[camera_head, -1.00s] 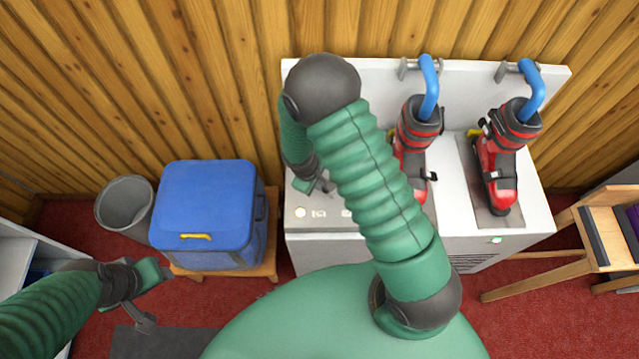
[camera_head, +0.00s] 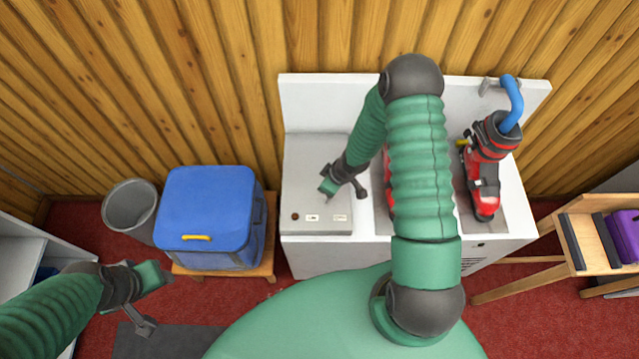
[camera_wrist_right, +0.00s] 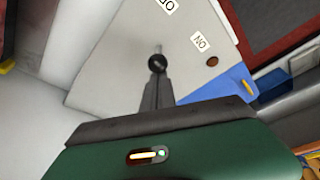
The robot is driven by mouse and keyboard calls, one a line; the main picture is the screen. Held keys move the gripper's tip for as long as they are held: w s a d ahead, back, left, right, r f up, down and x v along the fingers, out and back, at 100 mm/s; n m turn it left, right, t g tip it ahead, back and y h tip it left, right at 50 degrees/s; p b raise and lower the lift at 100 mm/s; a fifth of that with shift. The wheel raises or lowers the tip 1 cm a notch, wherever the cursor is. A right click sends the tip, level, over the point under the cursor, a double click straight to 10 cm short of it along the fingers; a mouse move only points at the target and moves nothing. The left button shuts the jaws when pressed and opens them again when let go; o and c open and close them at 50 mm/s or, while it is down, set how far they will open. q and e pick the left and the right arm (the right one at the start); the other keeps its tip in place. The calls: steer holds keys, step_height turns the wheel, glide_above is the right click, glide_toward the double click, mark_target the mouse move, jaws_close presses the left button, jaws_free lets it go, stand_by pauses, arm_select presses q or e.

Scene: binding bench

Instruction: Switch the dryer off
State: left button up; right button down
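The dryer (camera_head: 310,255) is a white bench unit with a raised back panel. Its control panel (camera_head: 290,190) at the left carries a dark round lamp (camera_head: 295,216) and two labels. In the right wrist view the ON label (camera_wrist_right: 200,42) sits near the dark lamp (camera_wrist_right: 212,61), and a partly cropped second label (camera_wrist_right: 165,4) is beyond. A metal switch lever with a black ball knob (camera_wrist_right: 157,62) stands at my right fingertips. My right gripper (camera_head: 328,197) is over the panel, fingers together; whether it touches the knob is unclear. My left gripper (camera_head: 168,280) hangs at the left, its fingers unclear.
A blue box (camera_head: 205,205) on a wooden stand and a grey bin (camera_head: 130,205) are left of the dryer. A wooden bench (camera_head: 590,235) stands right.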

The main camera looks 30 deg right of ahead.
steer(key=shift+s+d+p, duration=0.3)
steer(key=shift+s+d, duration=0.15)
steer(key=shift+d, duration=0.25)
steer(key=shift+s+d, duration=0.1)
steer(key=shift+f, duration=0.1)
steer(key=shift+s, duration=0.15)
